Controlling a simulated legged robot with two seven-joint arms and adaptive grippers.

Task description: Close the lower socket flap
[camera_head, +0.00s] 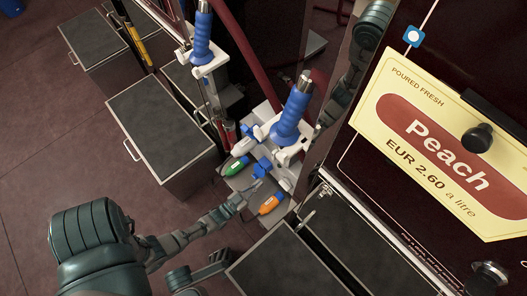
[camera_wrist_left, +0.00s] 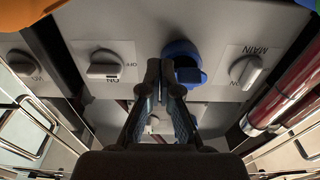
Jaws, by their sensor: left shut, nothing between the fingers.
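A blue round socket (camera_wrist_left: 180,48) sits on the grey panel in the left wrist view, with a dark opening. A blue flap piece (camera_wrist_left: 191,76) shows at its lower edge; its exact angle is hard to tell. In the head view a blue socket part (camera_head: 262,166) sits on the grey unit between green and orange handles. My left gripper (camera_head: 250,190) reaches it from the lower left. In the left wrist view its fingers (camera_wrist_left: 160,66) are shut and empty, just left of the socket and partly over its edge. Contact cannot be told. My right gripper does not show.
Knobs flank the socket: one marked ON/OFF (camera_wrist_left: 104,64) and one marked MAIN (camera_wrist_left: 246,72). Green (camera_head: 236,166) and orange (camera_head: 268,205) handles are close to my gripper. Tall blue-gripped pumps (camera_head: 291,118) stand behind. A dark cabinet (camera_head: 161,126) is at left, a Peach sign (camera_head: 440,145) at right.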

